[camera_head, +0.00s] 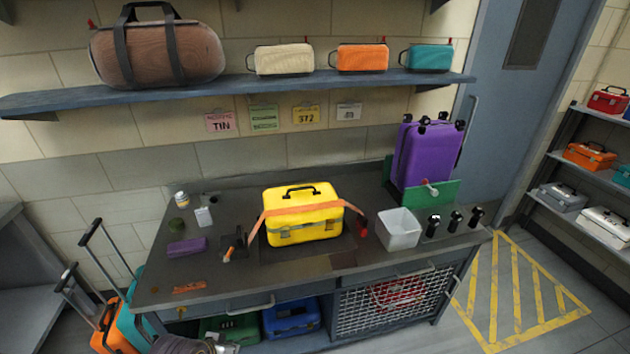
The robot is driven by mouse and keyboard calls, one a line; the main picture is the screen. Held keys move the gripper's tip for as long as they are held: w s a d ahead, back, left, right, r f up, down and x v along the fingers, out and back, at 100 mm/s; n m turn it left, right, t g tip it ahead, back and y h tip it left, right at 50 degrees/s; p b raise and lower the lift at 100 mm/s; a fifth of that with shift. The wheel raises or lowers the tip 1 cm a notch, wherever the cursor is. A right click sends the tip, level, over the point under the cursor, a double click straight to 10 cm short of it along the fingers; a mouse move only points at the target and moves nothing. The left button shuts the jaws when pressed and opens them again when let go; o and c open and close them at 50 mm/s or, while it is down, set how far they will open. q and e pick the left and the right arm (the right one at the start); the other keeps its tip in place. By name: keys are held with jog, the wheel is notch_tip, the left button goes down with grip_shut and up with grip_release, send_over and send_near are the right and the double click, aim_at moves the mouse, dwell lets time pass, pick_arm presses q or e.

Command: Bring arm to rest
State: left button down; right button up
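Neither of my grippers shows clearly in the head view. A dark grey rounded part with a silvery end sits at the bottom edge, left of centre, in front of the workbench. It may be part of my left arm, but no fingers can be made out on it. Nothing of my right arm is in view. The workbench (225,284) spans the middle. A yellow case (304,229) with an orange strap (300,209) stands on it, its black handle up.
A white bin (399,231), black-handled tools (455,221) and a purple suitcase (424,155) stand on the bench's right. A purple block (187,247) lies left. A wall shelf (260,88) holds bags above. The striped floor area (522,290) at right is clear.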

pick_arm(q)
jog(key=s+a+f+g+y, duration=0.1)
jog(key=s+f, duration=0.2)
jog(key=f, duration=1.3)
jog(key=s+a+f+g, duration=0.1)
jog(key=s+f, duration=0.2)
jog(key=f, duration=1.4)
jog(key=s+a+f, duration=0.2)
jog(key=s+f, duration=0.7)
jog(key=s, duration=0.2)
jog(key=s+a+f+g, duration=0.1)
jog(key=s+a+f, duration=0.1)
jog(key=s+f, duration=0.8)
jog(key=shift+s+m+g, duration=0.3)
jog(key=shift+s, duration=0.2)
